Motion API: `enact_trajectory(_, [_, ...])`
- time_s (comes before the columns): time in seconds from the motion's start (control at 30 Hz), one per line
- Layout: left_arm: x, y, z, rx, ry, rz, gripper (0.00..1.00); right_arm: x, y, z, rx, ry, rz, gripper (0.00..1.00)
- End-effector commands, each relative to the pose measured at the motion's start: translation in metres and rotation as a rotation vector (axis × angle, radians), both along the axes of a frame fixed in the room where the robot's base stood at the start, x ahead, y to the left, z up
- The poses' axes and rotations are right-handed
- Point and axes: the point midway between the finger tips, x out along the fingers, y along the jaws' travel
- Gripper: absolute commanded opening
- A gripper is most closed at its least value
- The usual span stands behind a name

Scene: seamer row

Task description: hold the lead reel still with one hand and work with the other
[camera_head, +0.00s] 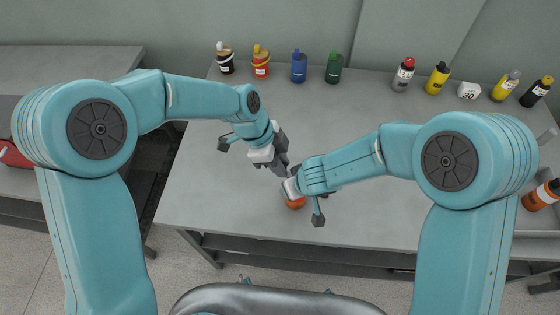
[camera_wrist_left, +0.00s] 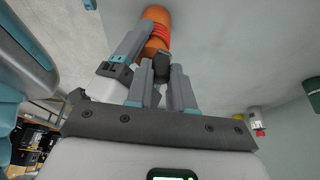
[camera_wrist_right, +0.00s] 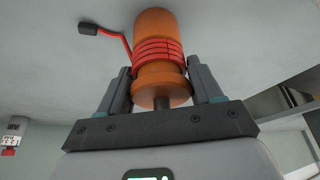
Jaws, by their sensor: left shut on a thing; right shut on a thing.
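The lead reel is an orange spool with red lead wound round it; its orange end (camera_wrist_right: 155,22) shows best in the right wrist view. A black plug (camera_wrist_right: 88,29) sticks out on a short run of red lead, apart from any gripper. My right gripper (camera_wrist_right: 161,80) is shut on the reel, one finger on each side. My left gripper (camera_wrist_left: 161,72) is shut on a dark stub (camera_wrist_left: 162,62) at the reel's near end, close beside the right gripper. In the head view the reel (camera_head: 296,203) is mostly hidden by my right gripper (camera_head: 291,190).
Several bottles line the back of the grey table (camera_head: 200,190), including a blue one (camera_head: 299,68) and a green one (camera_head: 334,69). A white block marked 30 (camera_head: 468,90) stands at the right back. An orange bottle (camera_head: 542,195) is at the right edge. The table's left part is clear.

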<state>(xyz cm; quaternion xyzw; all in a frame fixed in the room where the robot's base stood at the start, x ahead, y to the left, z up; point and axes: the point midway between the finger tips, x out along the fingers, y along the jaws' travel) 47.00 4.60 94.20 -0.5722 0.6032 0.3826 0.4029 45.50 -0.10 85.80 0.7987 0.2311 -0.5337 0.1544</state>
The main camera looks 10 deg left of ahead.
Motion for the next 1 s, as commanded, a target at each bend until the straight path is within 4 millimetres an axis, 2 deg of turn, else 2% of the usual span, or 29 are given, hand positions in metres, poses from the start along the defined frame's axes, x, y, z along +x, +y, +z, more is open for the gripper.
enact_trajectory(0.03, [0.0, 0.0, 0.0, -0.001, 0.0, 0.0, 0.0, 0.0, 0.0, 0.0, 0.001, 0.0, 0.0, 0.29])
enact_trajectory(0.07, [0.0, 0.0, 0.0, -0.001, 0.0, 0.0, 0.25, 0.0, 0.0, 0.0, 0.001, 0.0, 0.0, 0.29])
enact_trajectory(0.13, [0.0, 0.0, 0.0, -0.001, 0.0, -0.001, 0.48, 0.0, 0.0, 0.0, 0.001, 0.0, 0.0, 0.29])
enact_trajectory(0.43, [-0.001, -0.001, 0.0, 0.0, 0.004, -0.011, 0.48, 0.0, 0.0, 0.0, 0.0, 0.0, -0.001, 0.29])
enact_trajectory(0.57, [0.004, -0.002, -0.001, 0.001, 0.004, -0.094, 0.48, 0.0, 0.0, 0.0, 0.001, 0.0, -0.002, 0.29])
enact_trajectory(1.0, [0.03, -0.028, -0.002, 0.001, 0.0, -0.842, 0.48, 0.0, 0.0, 0.0, 0.0, 0.0, 0.0, 0.29])
